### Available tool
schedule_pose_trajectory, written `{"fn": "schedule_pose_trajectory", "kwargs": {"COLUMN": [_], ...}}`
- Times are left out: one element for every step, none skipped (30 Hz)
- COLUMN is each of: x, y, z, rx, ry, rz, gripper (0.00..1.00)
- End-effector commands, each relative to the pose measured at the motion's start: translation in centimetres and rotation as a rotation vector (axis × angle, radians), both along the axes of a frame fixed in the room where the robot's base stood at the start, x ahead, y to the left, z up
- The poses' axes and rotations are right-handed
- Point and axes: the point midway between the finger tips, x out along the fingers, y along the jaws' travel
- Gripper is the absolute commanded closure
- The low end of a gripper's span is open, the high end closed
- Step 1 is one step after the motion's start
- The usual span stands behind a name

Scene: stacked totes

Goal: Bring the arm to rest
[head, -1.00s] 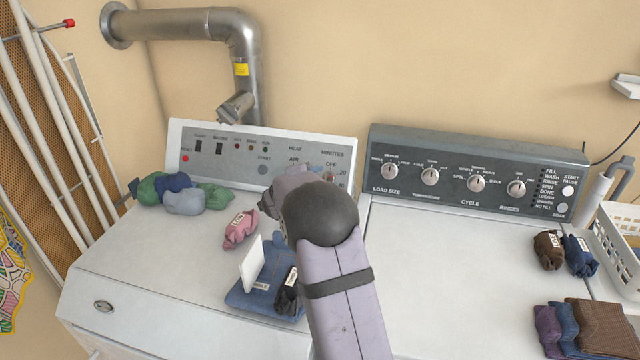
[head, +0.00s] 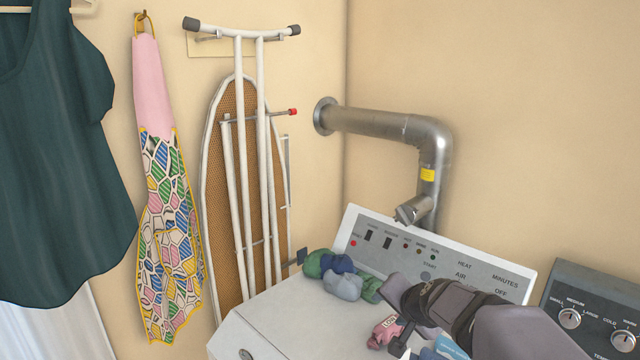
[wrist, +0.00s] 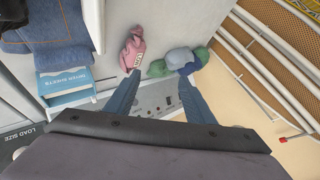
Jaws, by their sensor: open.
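My gripper (wrist: 160,80) is open in the wrist view, its two blue-grey fingers apart with nothing between them. It is above the dryer top, pointing toward the dryer's control panel (wrist: 152,103). In the head view my arm comes in from the lower right, over the right part of the dryer top (head: 275,318). The fingertips are hard to make out there. A labelled pink bundle (wrist: 132,50) and a green and blue cloth heap (wrist: 181,60) lie on the dryer top beyond the fingers. They also show in the head view, the pink bundle (head: 385,332) partly beside my arm.
A blue and white dryer sheets box (wrist: 66,86) and folded denim (wrist: 45,30) are left in the wrist view. A silver duct (head: 385,122) rises behind the dryer. An ironing board (head: 228,190), apron (head: 165,200) and dark green top (head: 60,150) hang at the left.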

Motion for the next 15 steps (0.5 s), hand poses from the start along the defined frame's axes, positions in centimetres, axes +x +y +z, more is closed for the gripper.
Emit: {"fn": "schedule_pose_trajectory", "kwargs": {"x": [-2.8,-4.5,-6.8,-8.5,-10.3,-12.5,-14.3,-15.9,-17.8,-19.1,-20.5,-22.3,-23.5,-24.3,-25.4], "y": [1.7,2.5,3.3,3.7,3.9,4.2,4.3,4.2,4.0,3.8,3.6,3.3,3.0,2.8,2.5], "z": [0.6,0.4,-0.7,-1.5,-2.0,-2.7,-3.2,-4.2,-6.3,-7.3,-8.3,-9.4,-10.4,-11.9,-13.2], "rx": [-0.036,-0.058,-0.088,-0.112,-0.136,-0.165,-0.188,-0.211,-0.236,-0.255,-0.275,-0.299,-0.315,-0.327,-0.344], "ry": [0.054,0.092,0.148,0.189,0.227,0.279,0.318,0.359,0.41,0.445,0.479,0.522,0.553,0.577,0.604], "rz": [0.104,0.163,0.232,0.28,0.325,0.381,0.423,0.459,0.492,0.517,0.542,0.575,0.596,0.607,0.623], "gripper": [0.51,0.51,0.51,0.51,0.51,0.51,0.51,0.51,0.51,0.51,0.51,0.51,0.51,0.51,0.51]}}
